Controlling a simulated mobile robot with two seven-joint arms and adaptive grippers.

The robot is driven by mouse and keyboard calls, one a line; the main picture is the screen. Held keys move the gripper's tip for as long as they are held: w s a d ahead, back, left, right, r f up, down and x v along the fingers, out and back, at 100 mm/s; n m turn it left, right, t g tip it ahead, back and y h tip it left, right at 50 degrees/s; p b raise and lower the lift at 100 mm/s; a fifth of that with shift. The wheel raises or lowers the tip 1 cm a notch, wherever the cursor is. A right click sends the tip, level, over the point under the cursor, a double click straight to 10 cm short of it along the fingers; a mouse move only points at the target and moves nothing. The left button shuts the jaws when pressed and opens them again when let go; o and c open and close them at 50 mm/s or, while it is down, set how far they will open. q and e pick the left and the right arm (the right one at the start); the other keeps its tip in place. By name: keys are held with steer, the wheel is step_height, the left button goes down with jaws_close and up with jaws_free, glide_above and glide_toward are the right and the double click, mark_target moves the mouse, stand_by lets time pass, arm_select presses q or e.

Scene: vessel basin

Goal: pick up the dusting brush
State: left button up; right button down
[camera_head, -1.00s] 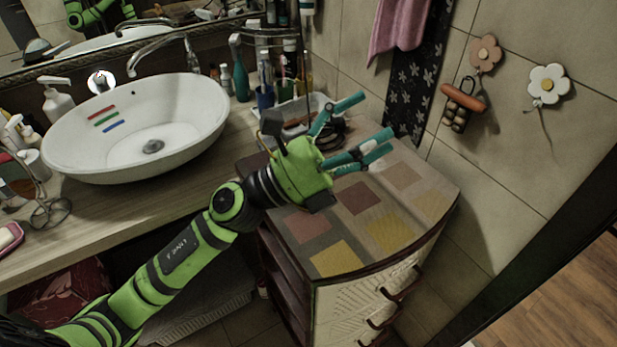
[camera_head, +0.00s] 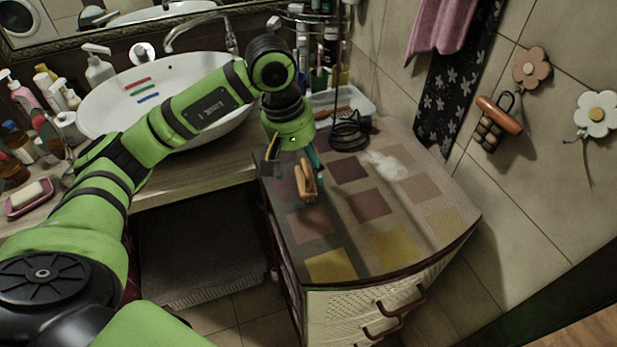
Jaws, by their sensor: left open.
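A small brush-like thing with an orange-brown wooden body, which I take for the dusting brush (camera_head: 306,182), is on the left part of the patterned cabinet top (camera_head: 345,240). My left gripper (camera_head: 314,160) points down right above and behind it. One teal finger shows beside the brush; the other is mostly hidden by the brush and the wrist. The jaws are open, and I cannot tell whether they touch the brush. The brush's underside is hidden. My right gripper is not in view.
A white fluffy thing (camera_head: 388,165) lies to the right on the cabinet top. A coiled black cable (camera_head: 350,132) and a white tray (camera_head: 368,105) are behind. The white basin (camera_head: 110,112) is at left. The cabinet top's front and right are clear.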

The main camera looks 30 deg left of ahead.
mark_target(306, 169)
arm_select(q)
steer(key=f, duration=0.1)
steer(key=f+p, duration=0.1)
steer(key=f, duration=0.1)
steer(key=w+d+f+p, duration=0.1)
steer(key=shift+f, duration=0.65)
steer(key=c, duration=1.2)
